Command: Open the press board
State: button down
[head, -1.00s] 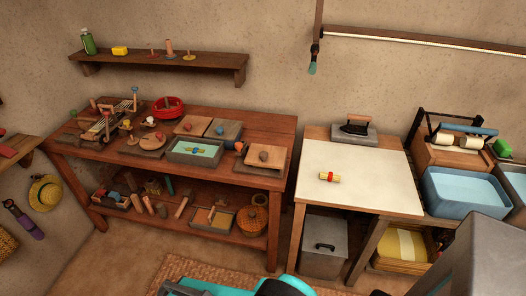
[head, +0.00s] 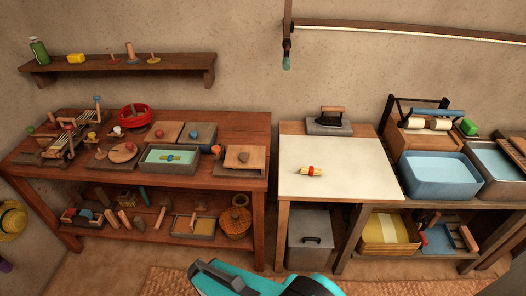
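Several flat boards lie on the wooden workbench, and I cannot tell for certain which is the press board. A light wooden board with a brown knob (head: 244,158) lies at the bench's right end, on a darker base board. A wooden board with a red knob (head: 160,134) lies further back, beside a grey slab with a knob (head: 201,134). All lie flat. Part of my teal and black arm shows at the bottom edge, well in front of the bench. My gripper's fingertips are not visible.
The workbench (head: 60,178) also holds a grey tray of water (head: 153,164), a red ring-shaped item (head: 135,116) and small tools. A white-topped table (head: 330,185) with a yellow roll stands right of it, then blue water basins (head: 438,180). Floor shows between bench and table.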

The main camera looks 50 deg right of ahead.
aim_at(237, 156)
jog(key=z, duration=1.05)
jog(key=k, duration=0.95)
jog(key=i, duration=0.7)
jog(key=z, duration=0.05)
